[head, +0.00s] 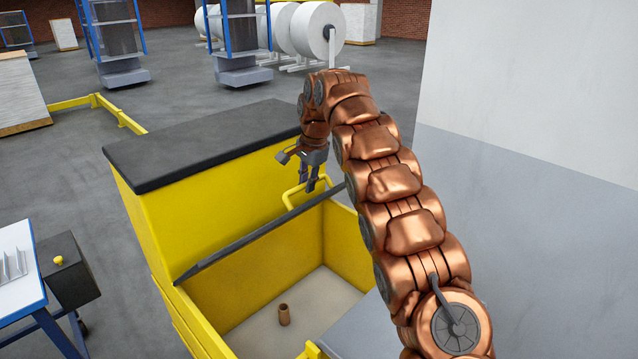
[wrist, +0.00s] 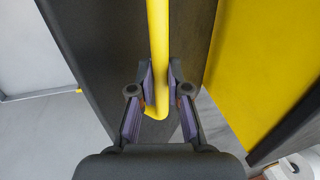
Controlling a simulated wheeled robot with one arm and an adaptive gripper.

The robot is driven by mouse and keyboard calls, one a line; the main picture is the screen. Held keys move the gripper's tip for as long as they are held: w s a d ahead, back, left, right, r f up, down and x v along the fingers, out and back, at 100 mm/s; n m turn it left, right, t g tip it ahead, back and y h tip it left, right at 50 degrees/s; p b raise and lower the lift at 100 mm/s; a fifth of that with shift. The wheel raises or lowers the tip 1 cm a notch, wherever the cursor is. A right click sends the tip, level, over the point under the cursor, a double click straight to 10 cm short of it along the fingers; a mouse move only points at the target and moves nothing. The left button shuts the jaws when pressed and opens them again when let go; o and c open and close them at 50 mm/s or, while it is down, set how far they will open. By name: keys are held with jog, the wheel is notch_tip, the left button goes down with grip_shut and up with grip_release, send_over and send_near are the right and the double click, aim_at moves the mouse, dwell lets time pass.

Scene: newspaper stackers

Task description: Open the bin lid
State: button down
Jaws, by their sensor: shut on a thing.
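The yellow bin (head: 345,245) stands open in the head view, with its pale floor and inner walls showing. Its dark lid (head: 255,237) is raised and seen almost edge-on as a slanting strip; it also fills much of the wrist view as a dark panel (wrist: 95,65). A yellow bar handle (head: 292,198) is on the lid. My gripper (head: 311,184) is shut on this handle; in the wrist view, the handle (wrist: 158,50) runs between its two fingers (wrist: 160,85). A small brown cup-like object (head: 284,314) stands on the bin floor.
A black-topped yellow housing (head: 205,145) stands behind the lid. A white-grey wall (head: 530,130) is close on the right. A blue-legged table (head: 18,275) and a dark box with a yellow knob (head: 70,285) stand at left. Paper rolls (head: 315,35) are far back.

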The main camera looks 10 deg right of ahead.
jog(key=shift+w+a, duration=0.25)
jog(key=shift+a, duration=0.25)
jog(key=c, duration=1.5)
grip_release()
jog(key=shift+f, duration=0.1)
jog(key=shift+o, duration=0.7)
jog(key=shift+w+a, duration=0.1)
jog(key=shift+w, duration=0.1)
jog(key=shift+o, duration=1.1)
jog(key=shift+d, duration=0.3)
jog(key=shift+s+d, duration=0.1)
